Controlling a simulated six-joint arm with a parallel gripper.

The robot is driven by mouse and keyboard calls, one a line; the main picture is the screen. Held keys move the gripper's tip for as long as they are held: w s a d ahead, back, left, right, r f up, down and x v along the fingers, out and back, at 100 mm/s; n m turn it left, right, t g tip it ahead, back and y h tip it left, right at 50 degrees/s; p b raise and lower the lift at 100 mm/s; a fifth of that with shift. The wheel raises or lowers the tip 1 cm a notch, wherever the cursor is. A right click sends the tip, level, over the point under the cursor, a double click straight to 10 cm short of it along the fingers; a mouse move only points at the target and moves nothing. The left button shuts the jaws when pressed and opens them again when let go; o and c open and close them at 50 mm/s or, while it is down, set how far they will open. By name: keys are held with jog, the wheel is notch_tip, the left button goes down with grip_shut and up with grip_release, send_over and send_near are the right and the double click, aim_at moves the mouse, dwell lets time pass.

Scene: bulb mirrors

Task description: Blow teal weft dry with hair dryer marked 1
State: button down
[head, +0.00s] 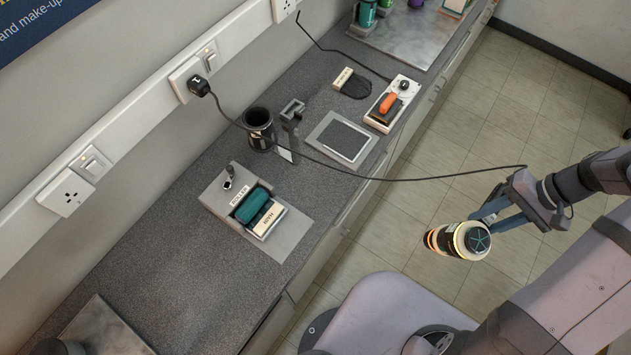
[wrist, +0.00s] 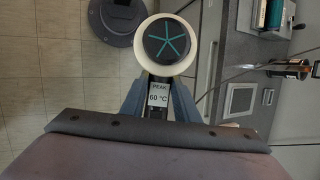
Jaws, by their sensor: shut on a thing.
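My gripper (head: 486,211) is shut on a hair dryer (head: 457,240), a cream and black barrel, held over the floor to the right of the counter. In the wrist view the dryer (wrist: 168,45) shows a dark round end with teal spokes and a label reading "PEAK 60 °C". A cord runs from near my gripper to a black plug (head: 199,86) marked 1 in the wall socket. The teal weft (head: 251,206) lies rolled in a small tray on a grey board on the counter; it also shows in the wrist view (wrist: 275,14).
A black cup-like holder (head: 258,129) and a metal bracket (head: 292,111) stand on the counter. A framed grey pad (head: 341,138), a dark brush-like piece (head: 352,84) and a white tray (head: 404,97) with an orange-handled item lie farther along. The cord crosses above the counter edge.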

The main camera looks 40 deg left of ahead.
jog(key=shift+w, duration=0.15)
jog(key=shift+w, duration=1.7)
jog(key=shift+s, duration=0.15)
jog(key=shift+s+p, duration=0.4)
jog(key=shift+s, duration=1.3)
jog(key=shift+w, duration=0.1)
jog(key=shift+w, duration=1.7)
jog(key=shift+s, duration=0.1)
